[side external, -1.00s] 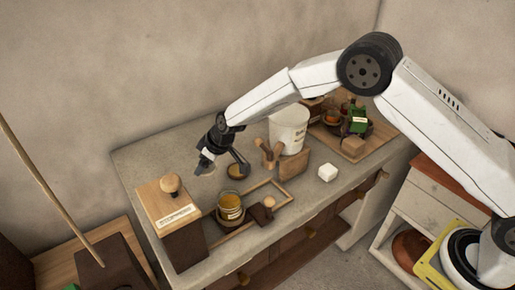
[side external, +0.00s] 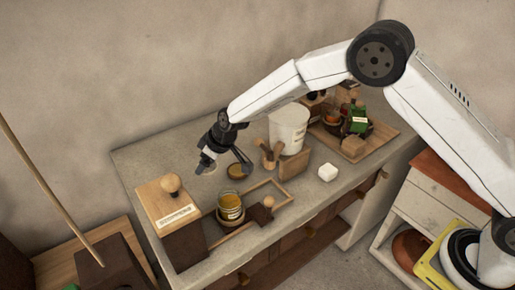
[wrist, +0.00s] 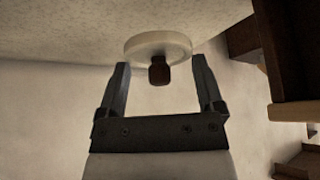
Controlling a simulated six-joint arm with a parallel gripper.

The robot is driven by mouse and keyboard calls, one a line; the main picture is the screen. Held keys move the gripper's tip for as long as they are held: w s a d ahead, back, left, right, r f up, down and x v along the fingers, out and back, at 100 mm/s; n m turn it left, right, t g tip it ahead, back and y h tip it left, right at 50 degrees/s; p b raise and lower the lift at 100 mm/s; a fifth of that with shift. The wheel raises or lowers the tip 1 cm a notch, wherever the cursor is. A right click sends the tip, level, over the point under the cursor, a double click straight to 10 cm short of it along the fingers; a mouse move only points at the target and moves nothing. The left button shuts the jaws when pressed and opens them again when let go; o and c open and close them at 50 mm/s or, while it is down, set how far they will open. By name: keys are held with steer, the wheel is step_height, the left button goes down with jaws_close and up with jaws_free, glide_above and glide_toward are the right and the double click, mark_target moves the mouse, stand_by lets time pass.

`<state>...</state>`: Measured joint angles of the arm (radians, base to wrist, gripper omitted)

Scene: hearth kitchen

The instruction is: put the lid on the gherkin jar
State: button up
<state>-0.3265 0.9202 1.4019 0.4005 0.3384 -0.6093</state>
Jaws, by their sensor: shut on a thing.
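The gherkin jar (side external: 230,210), glass with yellowish-brown contents and a label, stands upright and open near the front of the counter. My gripper (side external: 226,169) is behind the jar, low over the counter. In the wrist view the lid (wrist: 142,46) is a pale round disc with a brown knob. My gripper's two fingers (wrist: 159,66) are spread to the lid's width and shut on its rim, the knob between them. In the side view a small round tan disc (side external: 235,171) shows by the right finger; I cannot tell if it is the lid.
A wooden box with a round knob (side external: 172,190) stands left of the jar. A wooden frame (side external: 266,188) lies right of it. The counter behind the box is bare.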

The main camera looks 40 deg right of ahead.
steer(key=s+r, duration=0.6)
steer(key=s, duration=0.4)
steer(key=shift+s, duration=0.25)
steer(key=shift+d, duration=0.1)
steer(key=shift+f, duration=3.1)
steer(key=shift+f, duration=0.2)
steer(key=o, duration=0.9)
steer(key=shift+o, duration=0.2)
steer(key=shift+r, duration=0.15)
